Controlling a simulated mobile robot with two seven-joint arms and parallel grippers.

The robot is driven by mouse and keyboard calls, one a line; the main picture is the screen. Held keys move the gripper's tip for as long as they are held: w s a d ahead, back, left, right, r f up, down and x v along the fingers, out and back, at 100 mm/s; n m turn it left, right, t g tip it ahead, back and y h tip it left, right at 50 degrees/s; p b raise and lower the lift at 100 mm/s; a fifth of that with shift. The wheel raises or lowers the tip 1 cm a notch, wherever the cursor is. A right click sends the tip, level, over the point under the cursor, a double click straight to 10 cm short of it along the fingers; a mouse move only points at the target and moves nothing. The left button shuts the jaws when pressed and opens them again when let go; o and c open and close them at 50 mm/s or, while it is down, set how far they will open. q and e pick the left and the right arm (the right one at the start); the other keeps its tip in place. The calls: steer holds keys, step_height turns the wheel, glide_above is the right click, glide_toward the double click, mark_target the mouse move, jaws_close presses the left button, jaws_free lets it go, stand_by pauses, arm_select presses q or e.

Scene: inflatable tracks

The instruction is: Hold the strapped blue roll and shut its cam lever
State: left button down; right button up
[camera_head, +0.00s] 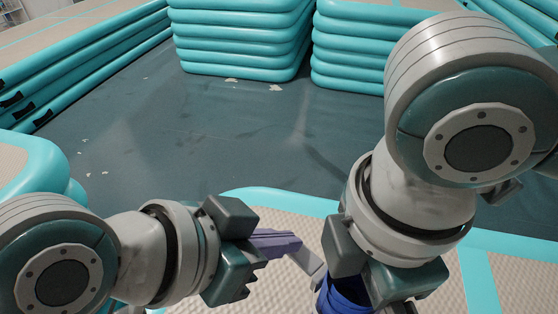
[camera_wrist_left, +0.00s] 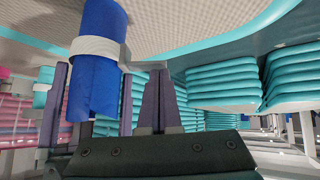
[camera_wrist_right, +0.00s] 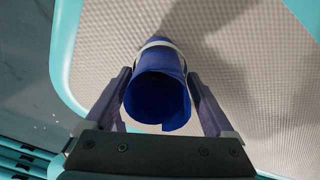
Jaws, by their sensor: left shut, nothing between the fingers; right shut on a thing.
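The blue roll (camera_head: 343,296) is partly hidden by my right gripper in the head view. It shows better in the left wrist view (camera_wrist_left: 96,85), with a pale strap (camera_wrist_left: 94,47) around it. A grey cam lever (camera_wrist_left: 138,66) sticks out sideways from the strap; it also shows in the head view (camera_head: 309,261). My right gripper (camera_wrist_right: 158,78) is shut on the roll, one finger on each side, and the roll's open end faces the right wrist camera. My left gripper (camera_wrist_left: 160,75) is shut and empty, its tips close to the lever; contact is unclear.
The roll is over a beige textured mat (camera_head: 285,290) with a turquoise rim (camera_head: 290,197). Stacked turquoise inflatable tracks (camera_head: 242,40) stand at the back, and more line the left (camera_head: 85,55). The dark floor (camera_head: 190,130) between is clear apart from small pale scraps.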

arm_select(q)
steer(key=shift+f, duration=0.2)
steer(key=g+h, duration=0.1)
steer(key=f+n+h, duration=0.1)
steer(key=f+n+g, duration=0.1)
steer(key=shift+w+a+g+h, duration=0.3)
steer(key=shift+w+a+h, duration=0.05)
steer(key=shift+w+h, duration=0.05)
steer(key=shift+s+d+f, duration=0.1)
steer(key=shift+f, duration=0.9)
steer(key=shift+s+d+f, duration=0.15)
steer(key=shift+s+f, duration=0.05)
steer(key=shift+f, duration=0.45)
steer(key=shift+r, duration=0.8)
